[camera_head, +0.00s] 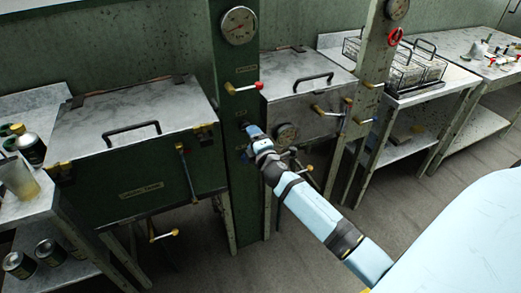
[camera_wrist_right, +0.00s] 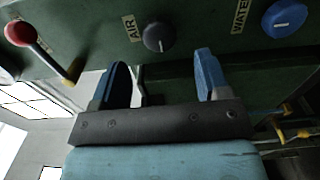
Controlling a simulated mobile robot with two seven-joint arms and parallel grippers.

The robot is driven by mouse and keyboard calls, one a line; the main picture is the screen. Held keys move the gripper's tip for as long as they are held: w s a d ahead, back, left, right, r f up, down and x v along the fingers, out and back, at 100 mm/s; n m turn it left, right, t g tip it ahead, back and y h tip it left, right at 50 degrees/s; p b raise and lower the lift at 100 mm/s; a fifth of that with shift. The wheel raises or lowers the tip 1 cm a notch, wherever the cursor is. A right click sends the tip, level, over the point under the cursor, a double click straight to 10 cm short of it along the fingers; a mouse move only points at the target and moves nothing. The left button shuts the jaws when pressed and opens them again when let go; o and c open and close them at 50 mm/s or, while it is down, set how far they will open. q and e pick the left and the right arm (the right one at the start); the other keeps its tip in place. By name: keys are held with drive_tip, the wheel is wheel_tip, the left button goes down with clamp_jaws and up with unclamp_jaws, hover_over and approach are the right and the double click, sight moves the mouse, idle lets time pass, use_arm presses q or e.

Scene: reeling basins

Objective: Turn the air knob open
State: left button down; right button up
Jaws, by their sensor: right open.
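The air knob (camera_wrist_right: 158,37) is a dark round knob with a light pointer mark, on a green panel beside an "AIR" label (camera_wrist_right: 130,28) in the right wrist view. My right gripper (camera_wrist_right: 161,60) is open and empty. Its two blue fingers point at the panel, and the knob sits between and just beyond their tips, apart from both. In the head view the right gripper (camera_head: 254,132) is at the green post (camera_head: 230,100), where it hides the knob or leaves it too small to tell. My left gripper is not in view.
A blue water knob (camera_wrist_right: 284,18) is to the right in the wrist view, and a red-ball lever (camera_wrist_right: 20,33) to the left. A gauge (camera_head: 238,25) tops the post. Lidded basins (camera_head: 135,120) and (camera_head: 300,75) flank it, with a lever (camera_head: 187,172) on the left one.

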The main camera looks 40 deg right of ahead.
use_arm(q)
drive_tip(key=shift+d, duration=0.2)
use_arm(e)
drive_tip(key=v, duration=0.6)
drive_tip(key=shift+s, duration=0.2)
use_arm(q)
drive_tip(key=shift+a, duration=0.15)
use_arm(e)
drive_tip(key=shift+a, duration=0.1)
drive_tip(key=s+a+f+m+g+y, duration=0.3)
drive_tip(key=s+a+f+m, duration=0.35)
drive_tip(key=s+a, duration=0.4)
drive_tip(key=s+a+f+m+g+y, duration=0.4)
drive_tip(key=s+a+f+m, duration=0.3)
drive_tip(key=s+a, duration=0.4)
use_arm(q)
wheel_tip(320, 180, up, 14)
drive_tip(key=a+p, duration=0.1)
drive_tip(key=p, duration=1.6)
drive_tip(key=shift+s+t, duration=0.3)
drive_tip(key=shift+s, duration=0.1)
use_arm(e)
drive_tip(key=s+d+r+n, duration=0.1)
drive_tip(key=s+r, duration=0.2)
drive_tip(key=r, duration=1)
drive_tip(key=shift+s+r, duration=0.15)
drive_tip(key=shift+s, duration=0.15)
